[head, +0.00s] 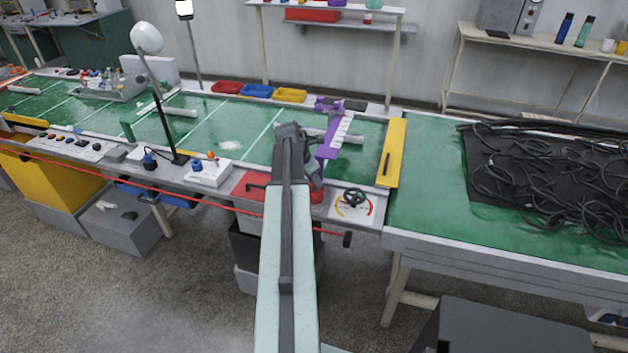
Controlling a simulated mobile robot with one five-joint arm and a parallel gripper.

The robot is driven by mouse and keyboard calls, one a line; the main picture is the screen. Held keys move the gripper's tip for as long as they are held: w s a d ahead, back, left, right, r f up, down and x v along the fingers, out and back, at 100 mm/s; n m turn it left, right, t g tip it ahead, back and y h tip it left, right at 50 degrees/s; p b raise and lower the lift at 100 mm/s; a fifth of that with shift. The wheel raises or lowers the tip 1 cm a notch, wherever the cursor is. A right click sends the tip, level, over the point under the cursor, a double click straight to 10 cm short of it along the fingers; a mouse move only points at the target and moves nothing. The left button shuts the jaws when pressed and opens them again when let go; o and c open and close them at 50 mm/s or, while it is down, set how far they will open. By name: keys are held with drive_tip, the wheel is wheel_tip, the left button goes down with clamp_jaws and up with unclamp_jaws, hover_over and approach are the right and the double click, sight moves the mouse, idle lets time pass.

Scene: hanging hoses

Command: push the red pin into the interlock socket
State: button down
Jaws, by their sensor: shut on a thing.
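My gripper (314,172) is at the front edge of the green bench, just right of the end of my arm. My arm partly hides it, and its fingertips are small and hard to make out. A red piece, seemingly the red pin (317,195), shows directly below it, and the gripper appears shut on it. I cannot pick out the interlock socket for certain. A red plate (248,185) with a black handle lies just left of my arm. A white panel with a black handwheel (354,198) and a coloured dial is just right of the gripper.
A purple bracket (327,150) stands behind the gripper. A yellow bar (391,153) lies to its right. A black lamp stand (166,125) and a white box (210,172) are left. A red cord (130,184) runs along the front. Black hoses (550,180) cover the right bench.

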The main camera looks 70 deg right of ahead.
drive_tip(key=shift+f, duration=0.3)
drive_tip(key=c, duration=1.1)
unclamp_jaws()
drive_tip(key=shift+r, duration=0.1)
drive_tip(key=p+v, duration=0.6)
drive_tip(key=v, duration=0.1)
drive_tip(key=shift+a+r+p, duration=0.2)
drive_tip(key=shift+r+p, duration=0.05)
drive_tip(key=shift+p, duration=0.15)
drive_tip(key=shift+w, duration=0.15)
